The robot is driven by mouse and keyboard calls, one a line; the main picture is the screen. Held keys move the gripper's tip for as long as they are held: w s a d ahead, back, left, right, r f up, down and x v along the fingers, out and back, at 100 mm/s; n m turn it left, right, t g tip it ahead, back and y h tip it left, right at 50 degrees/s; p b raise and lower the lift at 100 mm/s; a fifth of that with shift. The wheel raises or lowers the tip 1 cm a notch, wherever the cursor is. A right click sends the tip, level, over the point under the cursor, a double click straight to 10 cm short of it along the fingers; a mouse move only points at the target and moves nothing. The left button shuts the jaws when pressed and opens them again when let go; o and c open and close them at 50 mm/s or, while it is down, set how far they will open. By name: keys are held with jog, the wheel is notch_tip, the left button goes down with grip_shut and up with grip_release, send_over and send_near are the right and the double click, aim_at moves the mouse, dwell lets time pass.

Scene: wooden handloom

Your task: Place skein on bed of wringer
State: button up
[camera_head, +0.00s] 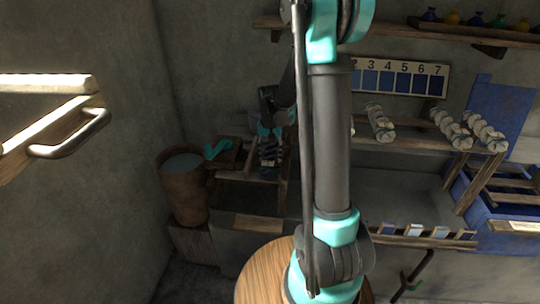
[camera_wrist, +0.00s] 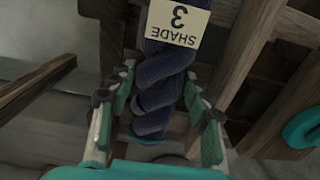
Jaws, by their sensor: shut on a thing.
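A dark blue twisted skein (camera_wrist: 158,95) runs up the middle of the wrist view, with a cream tag reading "SHADE 3" (camera_wrist: 177,23). My gripper (camera_wrist: 161,82) has a finger on either side of it and is shut on it. In the head view my gripper (camera_head: 266,131) points down, with the skein (camera_head: 268,154) at its fingers. They are at a wooden frame that looks like the wringer (camera_head: 228,158), beside its teal handle (camera_head: 217,149). A teal curved part (camera_wrist: 303,128) shows at the right of the wrist view. Whether the skein touches the bed is unclear.
A brown bucket (camera_head: 184,190) of liquid stands left of the frame. A round wooden top (camera_head: 262,268) is in front. Pale skeins (camera_head: 380,122) lie on a rack at right, below a numbered board (camera_head: 402,79). Wooden beams (camera_wrist: 245,55) stand close right of my gripper.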

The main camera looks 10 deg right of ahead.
aim_at(270, 154)
jog(key=o, duration=1.3)
notch_tip(270, 154, up, 12)
jog(key=s+f, duration=0.1)
jog(key=s, duration=0.2)
jog(key=s+d+f+n+t, duration=0.1)
jog(key=s, duration=0.3)
jog(key=s+d+f+t, duration=0.1)
jog(key=s, duration=0.3)
jog(key=shift+d+f+n, duration=0.25)
jog(key=shift+f+n, duration=0.05)
jog(key=shift+f, duration=0.05)
jog(key=s+f, duration=0.2)
jog(key=s, duration=0.1)
jog(key=s+d+f+n+t, duration=0.1)
jog(key=s+f, duration=0.1)
jog(key=s, duration=0.2)
jog(key=s+f+n+t, duration=0.1)
jog(key=s+f, duration=0.1)
jog(key=s, duration=0.2)
jog(key=shift+d, duration=0.25)
